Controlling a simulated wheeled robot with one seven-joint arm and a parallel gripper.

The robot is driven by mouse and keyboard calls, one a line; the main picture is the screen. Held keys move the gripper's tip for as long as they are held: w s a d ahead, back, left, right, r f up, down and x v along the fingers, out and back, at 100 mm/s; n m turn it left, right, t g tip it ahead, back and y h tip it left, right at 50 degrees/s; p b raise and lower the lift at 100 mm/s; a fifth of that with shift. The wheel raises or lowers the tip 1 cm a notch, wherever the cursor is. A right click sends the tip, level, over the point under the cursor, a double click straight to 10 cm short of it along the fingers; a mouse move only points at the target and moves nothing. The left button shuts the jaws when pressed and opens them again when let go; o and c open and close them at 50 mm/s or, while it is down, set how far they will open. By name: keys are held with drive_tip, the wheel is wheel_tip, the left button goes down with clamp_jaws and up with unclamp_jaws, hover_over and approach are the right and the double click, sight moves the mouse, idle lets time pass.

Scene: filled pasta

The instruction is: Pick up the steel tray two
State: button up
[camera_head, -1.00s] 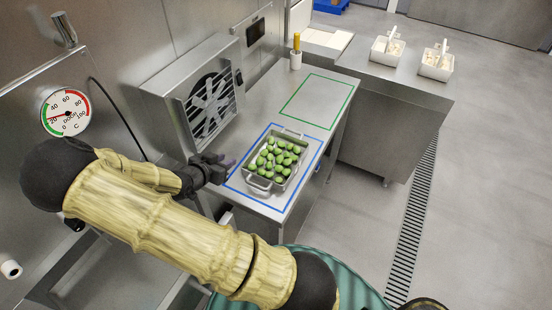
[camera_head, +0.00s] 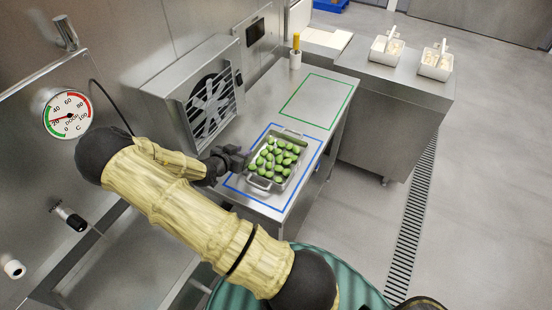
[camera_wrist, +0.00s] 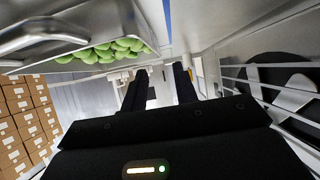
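A steel tray (camera_head: 262,184) filled with several green filled-pasta pieces (camera_head: 276,157) sits on the steel counter inside the blue outline. It has a handle at its near end and one at its far end. My gripper (camera_head: 243,156) is just left of the tray's long side, close to the rim; I cannot tell whether it touches. In the wrist view the two fingers (camera_wrist: 162,82) are apart with nothing seen between them. There the tray (camera_wrist: 110,18) and its handle (camera_wrist: 42,38) fill the upper left, to one side of the fingers.
A blower with a fan (camera_head: 210,105) stands left of the counter's green outline (camera_head: 318,102), which is empty. A yellow-handled tool in a white holder (camera_head: 296,58) stands at the back. Two white containers (camera_head: 385,50) sit on the far counter. Stacked boxes (camera_wrist: 22,115) show in the wrist view.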

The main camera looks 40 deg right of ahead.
sight(255, 149)
drive_tip(key=x, duration=0.2)
drive_tip(key=shift+w+d+f, duration=0.1)
drive_tip(key=shift+d+f, duration=0.05)
drive_tip(key=shift+d, duration=0.2)
drive_tip(key=shift+p, duration=0.3)
drive_tip(key=shift+d+f, duration=0.2)
drive_tip(key=shift+d, duration=0.1)
drive_tip(key=x, duration=0.1)
drive_tip(key=p+x, duration=0.2)
drive_tip(key=x, duration=0.1)
drive_tip(key=shift+s+d+f, duration=0.1)
drive_tip(key=shift+s+f, duration=0.15)
drive_tip(key=shift+w+f, duration=0.15)
drive_tip(key=shift+f, duration=0.05)
drive_tip(key=shift+r, duration=0.1)
drive_tip(key=shift+d, duration=0.1)
